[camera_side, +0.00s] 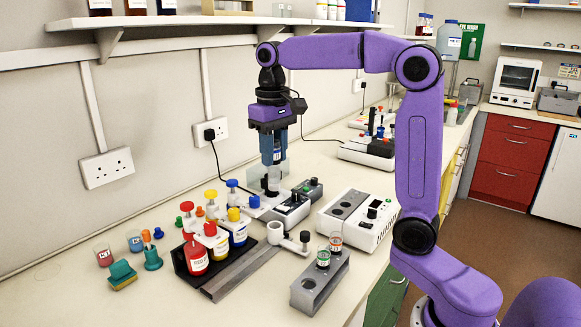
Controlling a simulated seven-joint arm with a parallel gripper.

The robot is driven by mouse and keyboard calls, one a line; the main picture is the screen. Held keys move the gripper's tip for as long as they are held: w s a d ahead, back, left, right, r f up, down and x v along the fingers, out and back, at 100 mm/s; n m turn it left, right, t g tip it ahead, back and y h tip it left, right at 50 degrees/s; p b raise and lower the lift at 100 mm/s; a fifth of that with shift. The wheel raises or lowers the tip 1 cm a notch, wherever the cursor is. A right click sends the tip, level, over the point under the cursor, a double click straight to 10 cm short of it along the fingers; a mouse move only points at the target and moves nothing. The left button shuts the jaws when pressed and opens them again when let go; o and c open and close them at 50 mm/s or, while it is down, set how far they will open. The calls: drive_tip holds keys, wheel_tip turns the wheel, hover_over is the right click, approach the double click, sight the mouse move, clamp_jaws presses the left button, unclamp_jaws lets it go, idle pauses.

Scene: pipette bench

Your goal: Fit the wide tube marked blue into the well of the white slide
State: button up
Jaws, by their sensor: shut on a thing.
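My gripper (274,160) points straight down at the back middle of the bench and is shut on the wide tube marked blue (277,153). A blue mark shows between the fingers. The tube is upright, and the fingers cover much of it. The white slide (258,211) lies below, by a grey device. A clear part and a dark round part show under the gripper; I cannot tell whether the tube touches the well.
A grey rack (307,299) holds two wide tubes, marked green (323,259) and red (335,242), and has an empty hole. Red, yellow and blue bottles stand in a dark holder (181,265). A white control box (356,220) stands to the right.

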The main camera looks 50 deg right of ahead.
drive_tip(key=w+d+f+m, duration=0.1)
drive_tip(key=w+d+m, duration=0.1)
drive_tip(key=w+d, duration=0.45)
wheel_tip(320, 180, down, 14)
drive_tip(key=shift+s+d+f, duration=0.2)
drive_tip(key=shift+s+f, duration=0.05)
idle(0.5)
drive_tip(key=shift+f, duration=1.3)
idle(1.6)
drive_tip(key=shift+f, duration=1.45)
drive_tip(key=shift+f, duration=0.1)
drive_tip(key=o, duration=1)
drive_tip(key=shift+o, duration=0.2)
